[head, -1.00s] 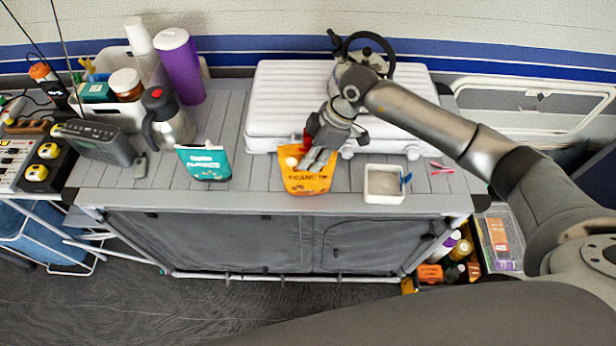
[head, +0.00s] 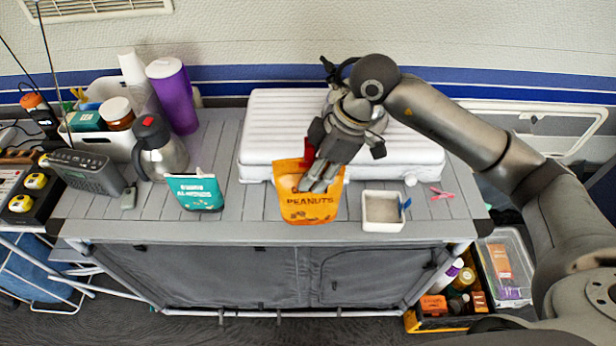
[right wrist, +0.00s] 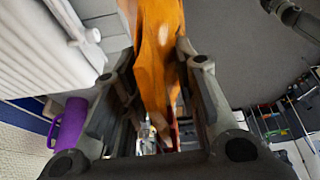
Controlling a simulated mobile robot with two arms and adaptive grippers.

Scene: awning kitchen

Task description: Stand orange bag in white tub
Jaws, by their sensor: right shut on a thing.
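The orange peanut bag (head: 308,207) is in front of the white case in the head view, upright with its printed face toward me. My right gripper (head: 318,178) is shut on its upper part from above. In the right wrist view the orange bag (right wrist: 158,60) lies between the two fingers (right wrist: 155,85), its far end cut off by the frame. Whether the bag's bottom touches the table is hard to tell. The white tub (head: 382,226), square and shallow with a greyish inside, stands just right of the bag, apart from it. My left gripper is not in view.
A teal bag (head: 196,192) stands to the left. A blue clip (head: 405,204) is at the tub's right rim, and a pink clip (head: 441,193) lies farther right. The white case (head: 265,130) fills the table behind. The table's front edge is close.

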